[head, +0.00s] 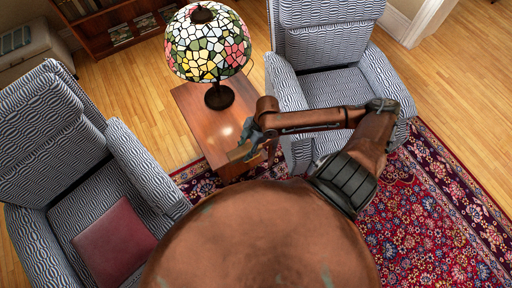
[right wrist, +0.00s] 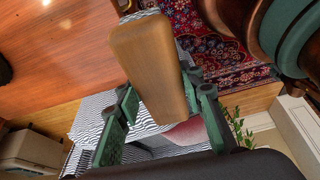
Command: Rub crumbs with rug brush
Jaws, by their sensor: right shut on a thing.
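My right gripper (head: 257,140) is shut on the rug brush, a tan wooden block (head: 240,152) near the front edge of the wooden side table (head: 196,101). In the right wrist view the brush's smooth wooden back (right wrist: 150,65) sits between the green fingers of the gripper (right wrist: 165,118). Its bristles cannot be made out clearly. I cannot tell whether the brush touches the table. No crumbs can be made out in either view. My left gripper is not in view.
A stained-glass lamp (head: 208,45) stands on the table. Patterned armchairs flank it, the left one (head: 72,150) with a red cushion (head: 115,240), the right one (head: 335,88) close to my right arm. A red patterned rug (head: 425,215) covers the floor at right.

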